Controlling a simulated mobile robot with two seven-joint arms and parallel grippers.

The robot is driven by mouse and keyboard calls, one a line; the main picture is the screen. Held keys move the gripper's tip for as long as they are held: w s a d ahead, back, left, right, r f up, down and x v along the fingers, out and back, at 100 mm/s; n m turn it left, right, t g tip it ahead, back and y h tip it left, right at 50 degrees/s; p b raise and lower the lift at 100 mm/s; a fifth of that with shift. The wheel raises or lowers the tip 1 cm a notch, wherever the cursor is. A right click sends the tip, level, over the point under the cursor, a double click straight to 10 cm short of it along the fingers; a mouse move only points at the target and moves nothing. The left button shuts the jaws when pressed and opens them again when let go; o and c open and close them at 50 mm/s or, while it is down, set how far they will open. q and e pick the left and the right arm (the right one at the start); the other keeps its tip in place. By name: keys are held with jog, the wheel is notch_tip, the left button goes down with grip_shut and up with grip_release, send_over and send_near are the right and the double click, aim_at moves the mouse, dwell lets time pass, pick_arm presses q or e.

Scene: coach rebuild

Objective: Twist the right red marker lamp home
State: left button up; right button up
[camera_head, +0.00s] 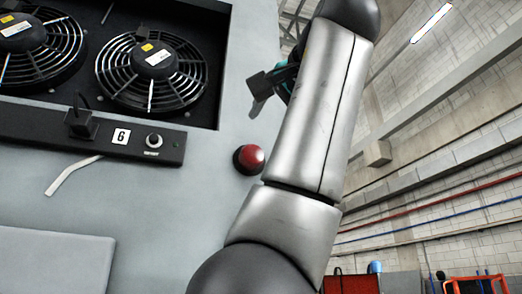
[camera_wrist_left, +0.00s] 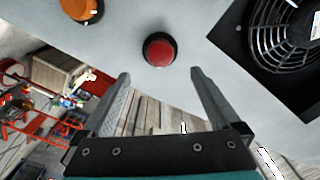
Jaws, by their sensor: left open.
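The red marker lamp (camera_head: 249,158) sits on the grey coach panel, a round red dome in a dark base, just left of my silver arm. It also shows in the left wrist view (camera_wrist_left: 159,50), slightly beyond the fingertips and roughly centred between them. My left gripper (camera_wrist_left: 158,76) is open and empty, its two fingers spread apart with clear space between them. In the head view the left gripper (camera_head: 258,106) is above the lamp and partly hidden behind my arm. I cannot tell how deep the lamp sits in its mount. My right gripper is not in view.
An amber lamp (camera_wrist_left: 82,9) is on the panel in the left wrist view. A recess holds black fans (camera_head: 152,72), above a black strip (camera_head: 100,140) marked 6 with a knob. Open hall lies to the right.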

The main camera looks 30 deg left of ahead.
pick_arm(q)
jog(key=v, duration=0.6)
jog(key=shift+b, duration=0.3)
